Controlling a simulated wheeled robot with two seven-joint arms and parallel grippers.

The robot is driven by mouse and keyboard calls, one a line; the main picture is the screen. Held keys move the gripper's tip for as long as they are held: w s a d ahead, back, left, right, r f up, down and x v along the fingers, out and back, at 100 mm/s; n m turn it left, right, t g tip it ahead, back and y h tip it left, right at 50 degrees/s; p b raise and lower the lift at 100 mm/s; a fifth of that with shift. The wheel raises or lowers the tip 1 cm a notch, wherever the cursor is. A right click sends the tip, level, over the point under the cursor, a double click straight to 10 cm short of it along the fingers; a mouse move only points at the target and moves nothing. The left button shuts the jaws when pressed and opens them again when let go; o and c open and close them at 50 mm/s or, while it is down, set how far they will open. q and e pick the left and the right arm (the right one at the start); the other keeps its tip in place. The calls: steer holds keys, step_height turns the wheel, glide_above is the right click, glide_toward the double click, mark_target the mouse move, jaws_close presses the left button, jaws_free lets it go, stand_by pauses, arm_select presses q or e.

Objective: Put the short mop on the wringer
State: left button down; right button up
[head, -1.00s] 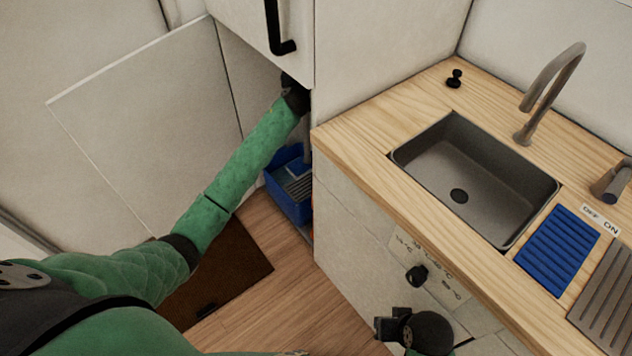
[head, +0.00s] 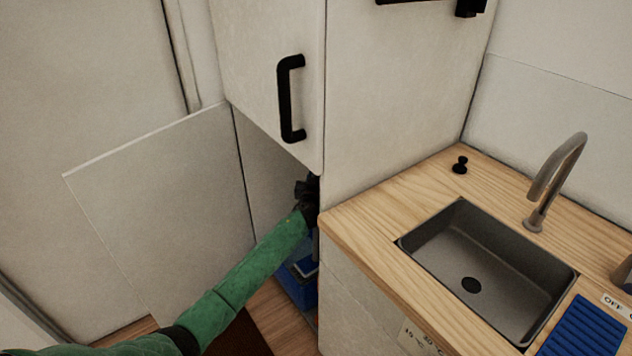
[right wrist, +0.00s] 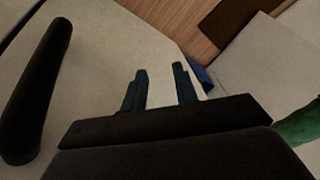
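My left arm comes in from the lower left, and its gripper (head: 308,195) is at the opening under the white cabinet. Its dark fingers are partly hidden by the cabinet edge and shadow, so I cannot tell whether they are shut. A thin upright pole (head: 316,245), likely the mop handle, shows just below that gripper. A blue bucket (head: 298,288) with the wringer stands on the floor inside the opening, partly hidden by my arm; the mop head is not clearly visible. In the right wrist view my right gripper (right wrist: 160,88) has its two fingers apart with nothing between them.
A white door panel (head: 160,210) stands open at the left. The upper cabinet has a black handle (head: 290,98). The wooden counter (head: 365,215) with a sink (head: 485,265) is at the right, close to the left gripper. A dark mat (head: 240,335) lies on the floor.

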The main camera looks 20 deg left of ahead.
arm_select(q)
steer(key=shift+f, duration=0.6)
arm_select(e)
steer(key=shift+f, duration=0.15)
arm_select(q)
steer(key=c, duration=1.1)
jaws_free()
arm_select(e)
steer(key=shift+a+f, duration=0.1)
steer(key=shift+a, duration=0.05)
arm_select(q)
steer(key=shift+s, duration=0.1)
arm_select(e)
steer(key=shift+r, duration=0.2)
arm_select(q)
steer(key=s+d+b, duration=0.1)
steer(key=s, duration=1)
steer(key=shift+s+d+b, duration=0.25)
steer(key=shift+s+b, duration=0.1)
arm_select(e)
steer(key=shift+w+a+f+y, duration=0.2)
steer(key=shift+a+f+y, duration=0.2)
steer(key=shift+a+f, duration=0.75)
